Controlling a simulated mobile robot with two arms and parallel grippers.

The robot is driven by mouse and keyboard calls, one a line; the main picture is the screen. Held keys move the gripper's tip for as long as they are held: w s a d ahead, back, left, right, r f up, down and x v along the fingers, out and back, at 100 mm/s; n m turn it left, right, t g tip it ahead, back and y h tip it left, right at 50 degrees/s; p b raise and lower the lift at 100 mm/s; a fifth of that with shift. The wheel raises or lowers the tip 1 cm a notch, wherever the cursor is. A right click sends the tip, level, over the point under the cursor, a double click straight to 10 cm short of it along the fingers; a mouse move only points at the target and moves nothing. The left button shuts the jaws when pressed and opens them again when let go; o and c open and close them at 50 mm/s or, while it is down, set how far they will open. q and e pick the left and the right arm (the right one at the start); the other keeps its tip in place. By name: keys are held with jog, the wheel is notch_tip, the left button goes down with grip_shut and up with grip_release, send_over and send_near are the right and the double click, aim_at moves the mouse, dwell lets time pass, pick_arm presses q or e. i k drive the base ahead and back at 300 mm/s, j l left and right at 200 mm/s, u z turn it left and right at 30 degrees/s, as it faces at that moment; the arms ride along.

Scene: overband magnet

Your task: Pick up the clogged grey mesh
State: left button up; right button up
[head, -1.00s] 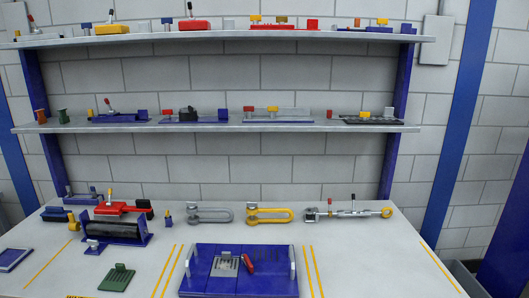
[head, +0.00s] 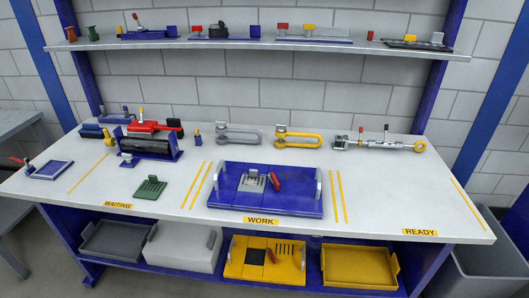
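A small grey slotted mesh piece (head: 252,183) lies on the blue tray (head: 225,202) in the WORK area, at the middle of the table. A red-handled part (head: 273,181) lies right beside it, and I cannot tell whether they touch. Dark marks show on the mesh, but it is too small to tell whether they are slots or clogging. Neither of my grippers is in view.
A green slotted block (head: 150,188) and a blue-framed plate (head: 50,169) stand left. Shackles (head: 298,141) and a turnbuckle (head: 380,146) line the back. Below are a yellow slotted panel (head: 236,272) and a yellow tray (head: 360,268). The table is clear near READY (head: 420,232).

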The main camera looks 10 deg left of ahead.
aim_at(252, 183)
jog(key=u, duration=1.7)
jog(key=z, duration=1.4)
jog(key=i+j+z, duration=0.3)
jog(key=i+j, duration=0.25)
jog(key=j, duration=0.1)
